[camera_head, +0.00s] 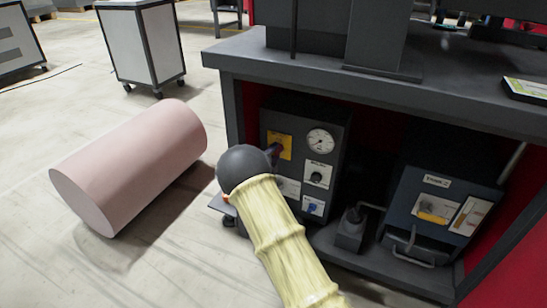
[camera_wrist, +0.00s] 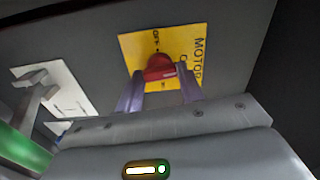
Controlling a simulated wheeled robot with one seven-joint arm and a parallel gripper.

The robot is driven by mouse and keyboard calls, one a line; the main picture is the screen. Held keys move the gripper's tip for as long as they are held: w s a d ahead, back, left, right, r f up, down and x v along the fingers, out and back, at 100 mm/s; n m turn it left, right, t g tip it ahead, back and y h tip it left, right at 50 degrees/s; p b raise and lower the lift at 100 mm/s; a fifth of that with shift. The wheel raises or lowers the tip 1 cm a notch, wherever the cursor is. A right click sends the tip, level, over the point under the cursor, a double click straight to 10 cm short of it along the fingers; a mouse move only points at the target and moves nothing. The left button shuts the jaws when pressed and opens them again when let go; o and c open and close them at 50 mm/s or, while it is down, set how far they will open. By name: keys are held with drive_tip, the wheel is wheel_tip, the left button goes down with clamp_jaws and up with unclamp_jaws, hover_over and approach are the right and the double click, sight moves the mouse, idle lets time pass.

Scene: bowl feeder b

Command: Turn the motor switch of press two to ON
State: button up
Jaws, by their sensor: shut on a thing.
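The motor switch is a red knob (camera_wrist: 160,66) on a yellow plate (camera_wrist: 194,50) marked MOTOR, seen in the wrist view. My gripper (camera_wrist: 159,74) is shut on the red knob, with one purple finger on each side of it. OFF is printed above the knob; I cannot tell which mark the knob points to. In the head view the yellow plate (camera_head: 286,142) is on the left of a dark control box (camera_head: 335,128) under the bench. There my gripper (camera_head: 275,153) reaches the plate's lower edge, and the knob is hidden.
The control box also bears a round gauge (camera_head: 320,141) and a black knob (camera_head: 316,178). A bench top (camera_head: 300,72) overhangs it. A second box (camera_head: 440,205) stands at right. A pink cylinder (camera_head: 130,165) lies on the floor at left.

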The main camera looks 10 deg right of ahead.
drive_tip(key=shift+m, duration=0.5)
drive_tip(key=o, duration=1)
drive_tip(key=shift+s+a, duration=0.1)
drive_tip(key=p+v, duration=0.7)
drive_tip(key=v, duration=1)
drive_tip(key=shift+s, duration=0.1)
